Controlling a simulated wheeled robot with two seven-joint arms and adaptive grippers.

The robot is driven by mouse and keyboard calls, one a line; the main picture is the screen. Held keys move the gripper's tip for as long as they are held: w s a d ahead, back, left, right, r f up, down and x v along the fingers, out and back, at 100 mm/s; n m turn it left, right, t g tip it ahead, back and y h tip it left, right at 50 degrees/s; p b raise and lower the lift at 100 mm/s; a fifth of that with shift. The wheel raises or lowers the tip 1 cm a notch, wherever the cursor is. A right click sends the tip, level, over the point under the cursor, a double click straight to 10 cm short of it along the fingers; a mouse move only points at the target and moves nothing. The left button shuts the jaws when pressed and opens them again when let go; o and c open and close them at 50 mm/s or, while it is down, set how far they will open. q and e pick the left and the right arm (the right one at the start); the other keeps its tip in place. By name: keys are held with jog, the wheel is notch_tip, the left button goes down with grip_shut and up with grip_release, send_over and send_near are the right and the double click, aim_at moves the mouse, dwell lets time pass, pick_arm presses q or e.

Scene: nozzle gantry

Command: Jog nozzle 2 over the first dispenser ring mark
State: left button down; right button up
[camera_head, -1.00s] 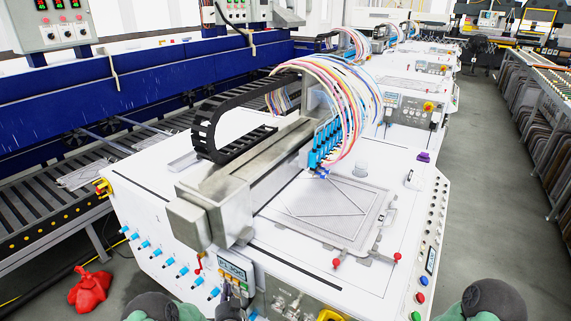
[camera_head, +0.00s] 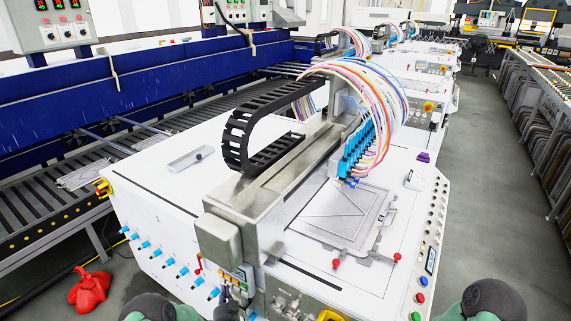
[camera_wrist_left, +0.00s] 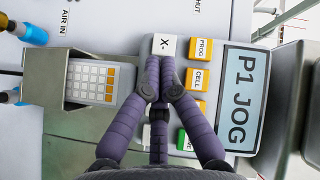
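The row of cyan nozzles (camera_head: 357,150) hangs from the gantry (camera_head: 290,185), over the far left part of the framed plate (camera_head: 348,216). Small blue marks (camera_head: 350,183) show under the nozzle tips. I cannot tell which nozzle is nozzle 2 or make out a ring mark. My left gripper (camera_head: 227,296) is at the control panel at the machine's front. In the left wrist view, its fingertips (camera_wrist_left: 163,66) are together at the white X- key (camera_wrist_left: 164,45), beside the P1 JOG display (camera_wrist_left: 238,98). The right gripper is out of view.
Orange PROG (camera_wrist_left: 203,50) and CELL (camera_wrist_left: 199,79) keys sit beside the X- key, and a green key (camera_wrist_left: 184,140) lies lower. A grey keypad holder (camera_wrist_left: 90,82) is at the left. Red clamp knobs (camera_head: 336,263) stand by the plate. A red bag (camera_head: 90,290) lies on the floor.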

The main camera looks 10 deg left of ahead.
pick_arm(q)
jog(key=shift+s+a, duration=0.2)
jog(key=shift+s, duration=0.3)
jog(key=s, duration=0.1)
jog(key=s+a, duration=0.1)
jog(key=s, duration=0.1)
jog(key=s+a, duration=0.1)
jog(key=shift+s+p, duration=0.35)
jog(key=shift+w+d, duration=0.1)
jog(key=shift+d, duration=0.05)
dwell(2.7)
